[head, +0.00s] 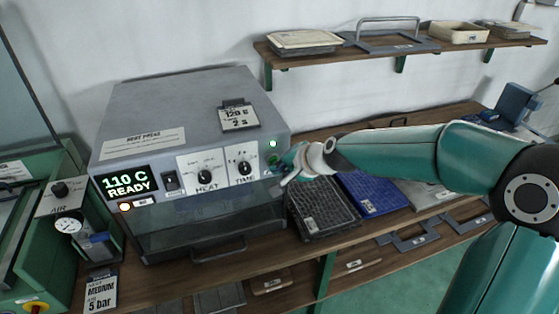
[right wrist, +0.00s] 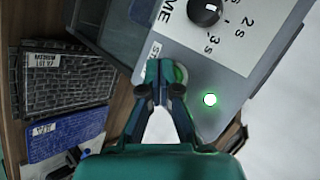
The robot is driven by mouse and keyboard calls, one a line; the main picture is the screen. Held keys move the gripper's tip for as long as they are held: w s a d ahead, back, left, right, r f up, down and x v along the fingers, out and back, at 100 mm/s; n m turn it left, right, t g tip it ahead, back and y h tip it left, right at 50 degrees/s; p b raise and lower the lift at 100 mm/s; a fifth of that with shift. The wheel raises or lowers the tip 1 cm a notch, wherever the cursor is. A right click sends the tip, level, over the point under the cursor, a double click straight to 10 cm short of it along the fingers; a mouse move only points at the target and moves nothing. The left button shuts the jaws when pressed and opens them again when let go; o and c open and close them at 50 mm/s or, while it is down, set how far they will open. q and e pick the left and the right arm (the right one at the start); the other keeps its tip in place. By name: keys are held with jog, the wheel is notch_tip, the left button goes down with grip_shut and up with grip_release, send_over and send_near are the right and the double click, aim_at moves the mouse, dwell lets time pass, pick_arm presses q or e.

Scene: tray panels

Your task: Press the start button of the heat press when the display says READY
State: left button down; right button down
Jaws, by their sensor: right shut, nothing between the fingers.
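The heat press (head: 190,110) is a grey box on the wooden bench. Its display (head: 126,186) reads "110 C READY" in green. My right gripper (head: 284,168) is shut and empty, its fingertips at the right end of the front panel. In the right wrist view the closed fingertips (right wrist: 166,72) lie over a green round button (right wrist: 180,73), partly hidden, beside a label starting "ST". I cannot tell whether they touch or press it. A small green lamp (head: 272,143) is lit near it; it also glows in the right wrist view (right wrist: 210,99). My left gripper is not in view.
HEAT (head: 205,177) and TIME (head: 244,168) dials sit left of the gripper. An air gauge (head: 68,225) stands left; a shelf (head: 400,52) hangs above.

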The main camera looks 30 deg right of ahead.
jog(key=shift+w+d, duration=0.1)
jog(key=shift+w, duration=0.35)
dwell(0.4)
dwell(0.3)
jog(key=shift+s+a, duration=0.2)
jog(key=shift+s, duration=0.7)
jog(key=shift+s+a+b, duration=0.2)
jog(key=shift+s, duration=0.6)
jog(key=shift+s+a+b, duration=0.2)
jog(key=shift+s, duration=0.65)
jog(key=shift+s+a+b, duration=0.2)
jog(key=shift+s, duration=0.6)
